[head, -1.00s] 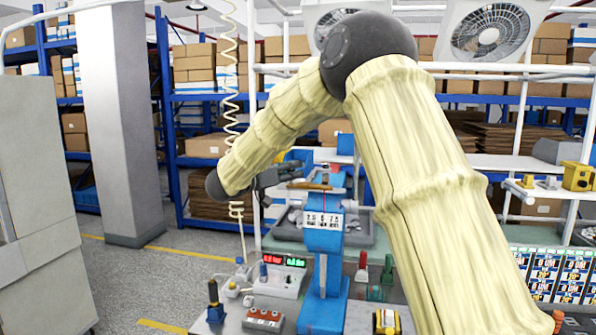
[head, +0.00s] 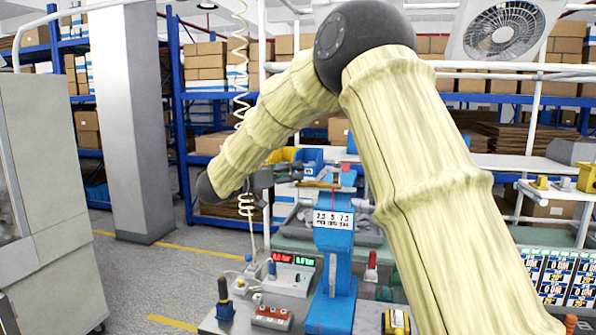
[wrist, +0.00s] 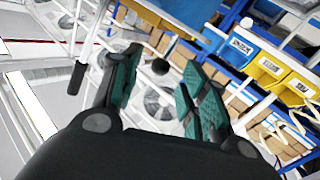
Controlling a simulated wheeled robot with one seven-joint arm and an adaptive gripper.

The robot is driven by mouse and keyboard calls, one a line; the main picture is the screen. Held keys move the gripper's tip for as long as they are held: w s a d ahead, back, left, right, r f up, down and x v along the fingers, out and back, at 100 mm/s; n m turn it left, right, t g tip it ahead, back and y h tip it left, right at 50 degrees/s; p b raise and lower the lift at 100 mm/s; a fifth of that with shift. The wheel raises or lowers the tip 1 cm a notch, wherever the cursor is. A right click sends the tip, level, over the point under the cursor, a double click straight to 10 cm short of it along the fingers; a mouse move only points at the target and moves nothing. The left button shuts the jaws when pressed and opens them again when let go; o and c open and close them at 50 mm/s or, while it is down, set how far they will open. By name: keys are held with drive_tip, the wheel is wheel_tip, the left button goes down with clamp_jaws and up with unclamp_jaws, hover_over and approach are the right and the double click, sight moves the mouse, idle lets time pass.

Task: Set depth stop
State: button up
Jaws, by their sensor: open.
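A blue press-like stand (head: 333,262) stands upright on the bench, with a white scale plate (head: 333,219) marked with numbers on its front. I cannot tell for sure which part is the depth stop. A blue body (wrist: 188,10), possibly the stand, is at the top.
A meter box with red and green displays (head: 290,272), a dark-handled tool (head: 224,296) and a red-topped piece (head: 371,266) stand around the stand. Display panels (head: 560,277) are at right. Yellow and blue bins (wrist: 268,65) show in the wrist view.

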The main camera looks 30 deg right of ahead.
drive_tip(key=s+a, duration=0.1)
drive_tip(key=a, duration=0.5)
drive_tip(key=shift+s+a, duration=0.2)
drive_tip(key=shift+a, duration=0.2)
